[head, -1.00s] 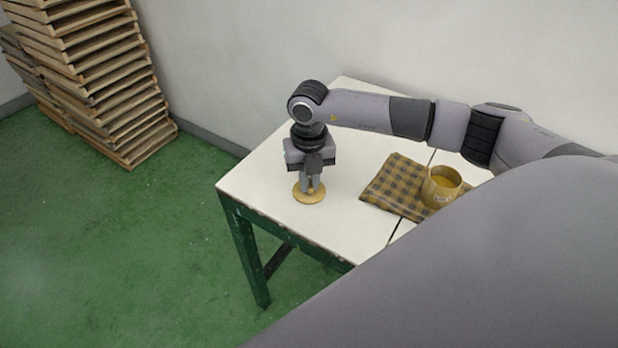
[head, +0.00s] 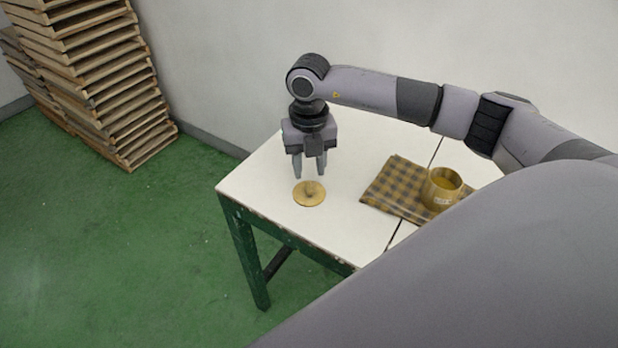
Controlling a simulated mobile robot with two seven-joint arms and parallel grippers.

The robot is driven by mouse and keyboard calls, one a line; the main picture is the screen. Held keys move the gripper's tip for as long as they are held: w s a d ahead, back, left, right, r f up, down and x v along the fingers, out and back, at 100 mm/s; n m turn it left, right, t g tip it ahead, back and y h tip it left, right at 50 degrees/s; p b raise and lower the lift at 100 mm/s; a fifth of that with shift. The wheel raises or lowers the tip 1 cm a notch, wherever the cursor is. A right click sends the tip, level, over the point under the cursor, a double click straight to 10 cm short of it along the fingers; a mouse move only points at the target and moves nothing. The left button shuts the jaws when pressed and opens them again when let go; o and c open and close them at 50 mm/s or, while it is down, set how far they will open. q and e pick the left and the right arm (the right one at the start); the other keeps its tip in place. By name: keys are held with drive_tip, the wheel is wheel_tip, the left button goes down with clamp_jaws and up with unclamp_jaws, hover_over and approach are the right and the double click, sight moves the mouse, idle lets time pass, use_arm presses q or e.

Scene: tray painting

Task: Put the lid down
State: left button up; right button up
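The lid (head: 309,198) is a round, tan-yellow disc with a small knob on top. It lies flat, knob up, on the white table near its left front edge. My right gripper (head: 309,174) points down just above and behind the lid, with its two fingers apart and nothing between them. It is clear of the knob. The yellow-brown pot (head: 441,189) stands open at the right, with yellow contents showing inside. My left gripper is not in the head view.
A checked brown cloth (head: 387,191) lies under and beside the pot. The white table (head: 258,182) has green legs and is bare around the lid. Stacked wooden trays (head: 95,85) stand on the green floor at the far left. A plain wall runs behind the table.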

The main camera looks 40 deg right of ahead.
sight(309, 186)
wheel_tip(309, 186, up, 7)
drive_tip(key=s+a+f+n+g+y, duration=0.1)
drive_tip(key=s+a+f+y, duration=0.15)
drive_tip(key=a, duration=0.35)
drive_tip(key=s+a+f+n+y, duration=0.1)
drive_tip(key=s+a+y, duration=0.1)
drive_tip(key=a+y, duration=0.35)
drive_tip(key=s+a+f+n+g+y, duration=0.1)
drive_tip(key=s+a, duration=0.1)
drive_tip(key=a, duration=0.5)
drive_tip(key=s+a+r+m+t+y, duration=0.1)
drive_tip(key=a+r+m+t+y, duration=0.35)
drive_tip(key=a+y, duration=0.45)
drive_tip(key=w+d+f+m+t+h, duration=0.2)
drive_tip(key=d+f+m+t+h, duration=1.05)
drive_tip(key=m, duration=0.85)
drive_tip(key=s+d+f+m+g+h, duration=0.1)
drive_tip(key=s+d+f+m+g, duration=0.1)
drive_tip(key=s+f, duration=0.4)
drive_tip(key=s+d+f+m+g+h, duration=0.2)
drive_tip(key=s+d+f+m, duration=0.1)
drive_tip(key=s+f, duration=0.4)
drive_tip(key=shift+d+m+g, duration=0.3)
drive_tip(key=shift+m, duration=0.45)
